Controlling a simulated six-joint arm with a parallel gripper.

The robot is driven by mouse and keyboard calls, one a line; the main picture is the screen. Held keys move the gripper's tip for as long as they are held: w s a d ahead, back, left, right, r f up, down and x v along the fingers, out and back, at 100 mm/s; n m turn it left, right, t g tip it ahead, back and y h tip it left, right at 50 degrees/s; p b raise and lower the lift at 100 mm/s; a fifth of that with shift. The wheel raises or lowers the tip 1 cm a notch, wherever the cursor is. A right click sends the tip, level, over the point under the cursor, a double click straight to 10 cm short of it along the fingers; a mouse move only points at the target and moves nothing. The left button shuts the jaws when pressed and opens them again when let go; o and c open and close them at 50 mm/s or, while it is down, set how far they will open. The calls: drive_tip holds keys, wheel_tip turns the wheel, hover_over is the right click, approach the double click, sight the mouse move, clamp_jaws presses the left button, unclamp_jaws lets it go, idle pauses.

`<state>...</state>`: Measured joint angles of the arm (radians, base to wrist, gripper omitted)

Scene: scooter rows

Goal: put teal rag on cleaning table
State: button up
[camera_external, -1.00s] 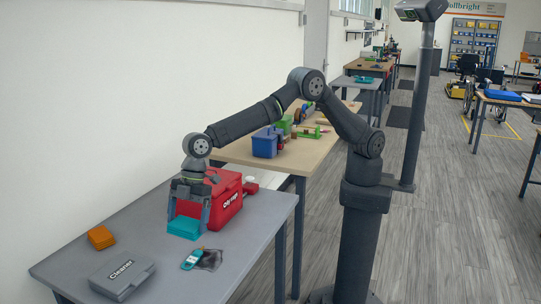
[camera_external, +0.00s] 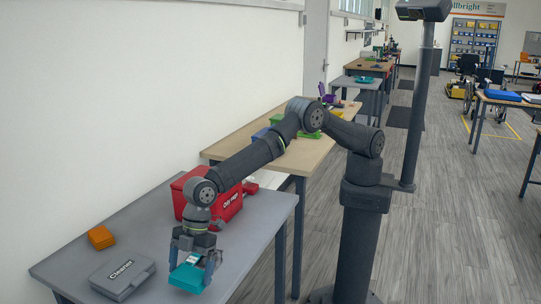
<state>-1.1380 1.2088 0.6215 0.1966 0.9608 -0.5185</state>
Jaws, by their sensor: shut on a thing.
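The teal rag (camera_external: 187,280) is a folded, block-like teal piece over the front part of the grey table (camera_external: 243,247). My gripper (camera_external: 193,264) points down with its fingers shut on the rag. I cannot tell whether the rag touches the tabletop or hangs just above it. A small pale and teal item seen earlier at this spot is mostly hidden behind the gripper and rag. The grey table carries a grey case (camera_external: 122,275) lettered "Cleaner", to the left of the rag.
A red lettered box (camera_external: 228,205) stands behind my gripper. A folded orange cloth (camera_external: 101,237) lies at the left near the wall. The wooden table (camera_external: 298,158) beyond holds a green bin and other items. The front right of the grey table is clear.

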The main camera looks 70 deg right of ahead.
sight(193, 270)
drive_tip(key=shift+f, duration=1.6)
drive_tip(key=shift+f, duration=0.2)
drive_tip(key=o, duration=0.7)
drive_tip(key=shift+r, duration=0.15)
drive_tip(key=v, duration=1.2)
